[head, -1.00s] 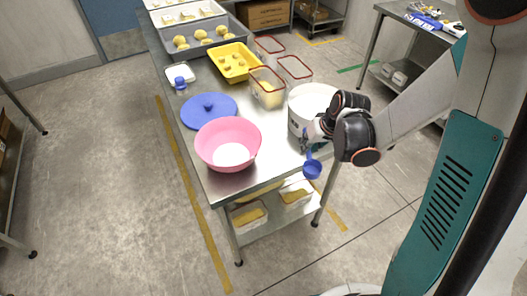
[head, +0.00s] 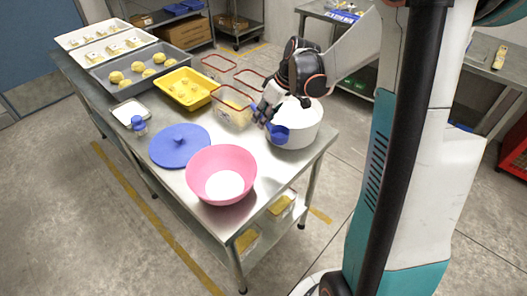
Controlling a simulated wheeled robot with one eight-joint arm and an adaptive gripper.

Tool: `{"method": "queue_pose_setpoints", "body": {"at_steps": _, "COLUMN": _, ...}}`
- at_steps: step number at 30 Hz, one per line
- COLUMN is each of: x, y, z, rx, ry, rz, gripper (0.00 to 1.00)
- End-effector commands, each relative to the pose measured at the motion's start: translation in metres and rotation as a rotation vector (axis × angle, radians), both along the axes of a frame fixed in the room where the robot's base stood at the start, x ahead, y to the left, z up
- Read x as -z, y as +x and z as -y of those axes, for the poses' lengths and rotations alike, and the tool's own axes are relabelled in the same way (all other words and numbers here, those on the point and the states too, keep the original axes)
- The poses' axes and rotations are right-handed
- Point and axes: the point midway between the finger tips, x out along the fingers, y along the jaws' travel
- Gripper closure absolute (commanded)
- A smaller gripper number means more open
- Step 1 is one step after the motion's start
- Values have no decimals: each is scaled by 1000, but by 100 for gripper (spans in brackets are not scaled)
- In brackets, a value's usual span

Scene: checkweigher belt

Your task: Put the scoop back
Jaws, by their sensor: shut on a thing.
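My gripper (head: 266,111) is shut on the blue scoop (head: 279,133), high at the near end of the steel table. The scoop's bowl hangs below the fingers and overlaps the left side of the white tub (head: 300,134) in the picture. I cannot tell whether the scoop is over the tub's rim or in front of its wall. My wrist and arm hide much of the tub's top. A pink bowl (head: 221,161) with white powder in it stands left of the tub. A round blue lid (head: 180,145) lies flat beside the bowl.
Clear containers (head: 232,108) with red rims stand behind the tub, next to a yellow tray (head: 187,88). A grey tray (head: 119,75) of dough balls, a small white tray (head: 132,112) and a blue-topped item (head: 138,124) are further left. Bare steel shows in front of the tub.

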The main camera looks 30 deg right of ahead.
Motion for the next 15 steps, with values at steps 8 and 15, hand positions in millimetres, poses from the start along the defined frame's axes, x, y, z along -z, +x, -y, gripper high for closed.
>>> {"method": "queue_pose_setpoints", "body": {"at_steps": 8, "x": 68, "y": 0, "z": 0, "rx": 0, "ry": 0, "rz": 0, "gripper": 100}}
{"method": "queue_pose_setpoints", "body": {"at_steps": 15, "x": 87, "y": 0, "z": 0, "rx": 1, "ry": 0, "rz": 0, "gripper": 100}}
